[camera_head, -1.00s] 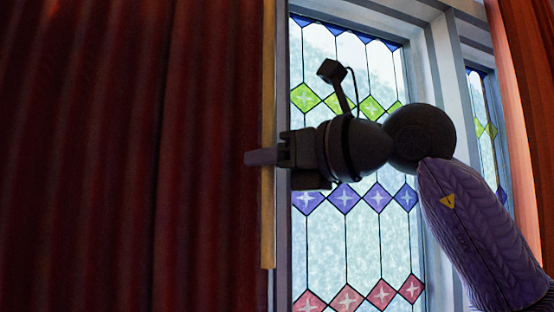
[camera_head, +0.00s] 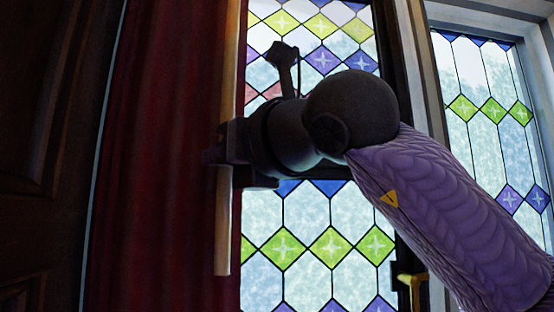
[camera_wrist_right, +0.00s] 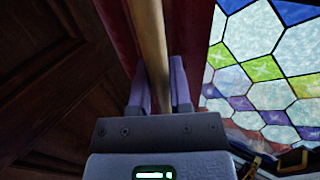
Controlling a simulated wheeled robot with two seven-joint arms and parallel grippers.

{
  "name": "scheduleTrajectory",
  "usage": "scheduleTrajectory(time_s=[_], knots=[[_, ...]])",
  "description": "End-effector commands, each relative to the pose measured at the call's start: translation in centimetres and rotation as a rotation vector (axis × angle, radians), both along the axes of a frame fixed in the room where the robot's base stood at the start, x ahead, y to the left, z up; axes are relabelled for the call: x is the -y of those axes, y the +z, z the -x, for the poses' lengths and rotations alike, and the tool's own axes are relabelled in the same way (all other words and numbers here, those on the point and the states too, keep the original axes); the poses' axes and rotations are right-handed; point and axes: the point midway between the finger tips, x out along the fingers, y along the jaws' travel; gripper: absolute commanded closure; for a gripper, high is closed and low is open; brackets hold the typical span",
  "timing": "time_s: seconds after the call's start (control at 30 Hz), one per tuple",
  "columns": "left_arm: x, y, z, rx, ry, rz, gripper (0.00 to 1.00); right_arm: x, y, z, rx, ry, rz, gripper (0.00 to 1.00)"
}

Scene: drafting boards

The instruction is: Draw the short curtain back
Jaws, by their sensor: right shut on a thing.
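The dark red curtain (camera_head: 165,160) hangs in folds at the left of the head view. A light wooden rod (camera_head: 222,235) runs upright along its right edge. My right gripper (camera_head: 212,155) comes in from the right and is shut on the rod. In the right wrist view the gripper's two fingers (camera_wrist_right: 160,92) stand on either side of the rod (camera_wrist_right: 150,45), with the red curtain (camera_wrist_right: 123,30) just to the left. The rod's lower end hangs free below the gripper. My left gripper is not in view.
A stained-glass window (camera_head: 320,235) with coloured diamonds lies behind my right arm. A second window (camera_head: 490,105) stands further right behind a pale frame. A brass handle (camera_head: 412,285) shows at lower right. Dark wood panelling (camera_head: 45,130) fills the left.

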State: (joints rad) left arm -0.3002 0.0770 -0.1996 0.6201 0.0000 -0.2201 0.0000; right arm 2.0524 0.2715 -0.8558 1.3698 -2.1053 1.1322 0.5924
Motion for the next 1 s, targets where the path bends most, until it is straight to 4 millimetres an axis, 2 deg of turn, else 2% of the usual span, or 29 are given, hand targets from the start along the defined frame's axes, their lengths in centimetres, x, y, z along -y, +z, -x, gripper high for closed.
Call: scheduleTrajectory(time_s=[0.1,0.3,0.5,0.8,0.83,0.97,1.0], knots=[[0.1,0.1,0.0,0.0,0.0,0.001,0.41,-2.3,0.2,0.2,0.004,0.003,-0.001,1.0],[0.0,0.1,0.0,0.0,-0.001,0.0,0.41,-4.6,0.1,0.2,0.003,0.002,-0.002,1.0],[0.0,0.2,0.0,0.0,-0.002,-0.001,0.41,-5.4,0.2,0.2,0.003,0.001,-0.004,1.0],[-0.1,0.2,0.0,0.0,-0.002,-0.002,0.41,-5.4,0.2,0.2,0.004,0.0,-0.004,1.0],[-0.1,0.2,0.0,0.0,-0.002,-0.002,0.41,-5.4,0.2,0.2,0.004,0.0,-0.004,0.74],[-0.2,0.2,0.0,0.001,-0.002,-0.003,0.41,-5.4,0.1,0.2,0.003,0.0,-0.003,0.46],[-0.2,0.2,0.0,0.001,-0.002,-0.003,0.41,-5.4,0.1,0.2,0.003,0.0,-0.003,0.43]])
